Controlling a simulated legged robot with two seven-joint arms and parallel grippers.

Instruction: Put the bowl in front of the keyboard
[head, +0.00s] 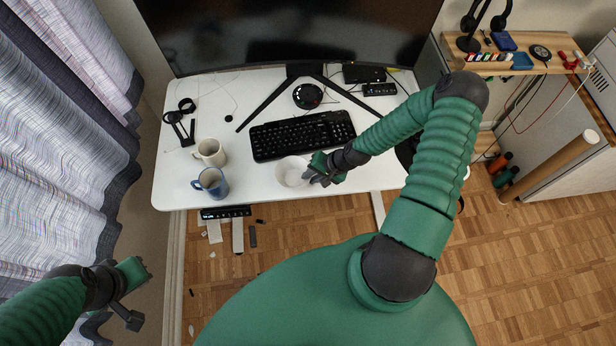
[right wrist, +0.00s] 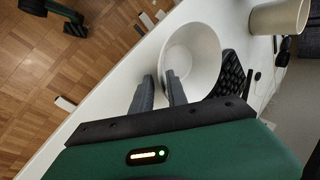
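The white bowl (head: 292,171) stands upright on the desk, just in front of the keyboard (head: 303,136), near the desk's front edge. It also shows in the right wrist view (right wrist: 200,52). My right gripper (head: 316,176) is at the bowl's right side. In the right wrist view, its two fingers (right wrist: 162,80) are apart, with the bowl's near rim between them; contact is hard to tell. My left gripper (head: 142,296) is open and empty, off the desk at the lower left.
A blue mug (head: 212,183) and a beige mug (head: 210,152) stand left of the bowl. The monitor stand (head: 262,104) is behind the keyboard. A black stand (head: 180,127) is at the desk's left. The desk's front edge is close to the bowl.

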